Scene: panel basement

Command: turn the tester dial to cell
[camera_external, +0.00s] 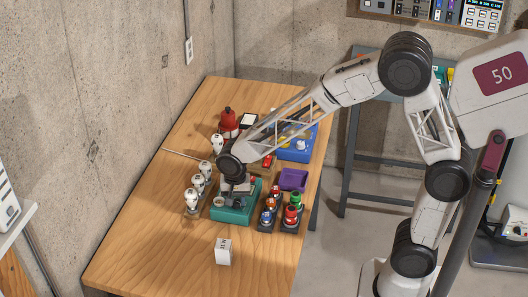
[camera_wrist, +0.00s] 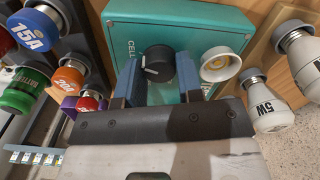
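The tester is a teal box (camera_external: 232,212) on the wooden table; its teal face also fills the upper middle of the wrist view (camera_wrist: 178,20). Its black round dial (camera_wrist: 157,63) has a white pointer mark directed left and slightly down in the wrist view. Lettering that reads "CELL" stands on the box left of the dial, partly cut by a finger. My gripper (camera_wrist: 160,88) is open, with one blue finger on each side of the dial. I cannot tell whether either finger touches it. In the external view my gripper (camera_external: 236,187) is low over the box.
A cream-rimmed socket (camera_wrist: 221,65) sits on the box right of the dial. White bulbs (camera_external: 198,183) stand left of the tester; coloured fuses (camera_external: 270,203) and a purple tray (camera_external: 293,180) stand right. A white block (camera_external: 223,251) stands in front. The table's front is mostly clear.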

